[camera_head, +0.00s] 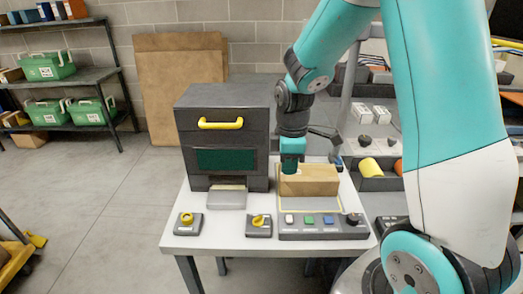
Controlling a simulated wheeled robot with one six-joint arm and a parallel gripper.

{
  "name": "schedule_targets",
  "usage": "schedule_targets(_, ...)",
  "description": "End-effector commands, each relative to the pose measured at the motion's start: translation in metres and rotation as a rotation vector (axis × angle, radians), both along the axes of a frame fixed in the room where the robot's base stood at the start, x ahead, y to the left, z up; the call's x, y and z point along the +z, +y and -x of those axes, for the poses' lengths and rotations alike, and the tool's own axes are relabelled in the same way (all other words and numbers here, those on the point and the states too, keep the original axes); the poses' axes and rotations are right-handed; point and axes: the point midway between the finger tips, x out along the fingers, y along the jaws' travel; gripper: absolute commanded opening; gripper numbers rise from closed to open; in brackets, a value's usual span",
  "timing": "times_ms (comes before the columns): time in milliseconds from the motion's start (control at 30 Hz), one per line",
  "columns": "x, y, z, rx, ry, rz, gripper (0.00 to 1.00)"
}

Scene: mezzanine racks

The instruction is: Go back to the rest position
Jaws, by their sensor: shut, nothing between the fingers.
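My gripper (290,166) points down over the left end of a brown box (312,186) on the white table. It is shut, with nothing seen in it. Its tips overlap the box's left end in the picture; I cannot tell whether they touch it. My teal arm reaches in from the right and bends down to the gripper. The box lies inside a yellow outline at the right of the table (215,244).
A dark machine (222,105) with a yellow handle stands left of the gripper. A button panel (322,226) and two small yellow-knobbed units (188,222) (259,224) line the front edge. A shelf with bins stands behind right.

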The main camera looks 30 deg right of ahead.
Motion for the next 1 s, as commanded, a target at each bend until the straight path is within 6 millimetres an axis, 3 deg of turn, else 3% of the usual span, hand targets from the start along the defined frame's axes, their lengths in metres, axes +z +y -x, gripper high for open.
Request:
schedule_targets(233,0.005,0.006,0.001,-0.006,-0.007,-0.007,0.00)
schedule_targets(367,0.033,0.047,0.013,-0.065,-0.041,-0.059,0.00)
schedule_targets(500,0.079,0.118,0.056,-0.176,-0.058,-0.169,0.00)
schedule_targets(633,0.110,0.167,0.110,-0.268,-0.030,-0.261,0.00)
schedule_targets(800,0.128,0.196,0.162,-0.341,0.021,-0.323,0.00)
schedule_targets(1000,0.132,0.203,0.175,-0.367,0.043,-0.335,0.00)
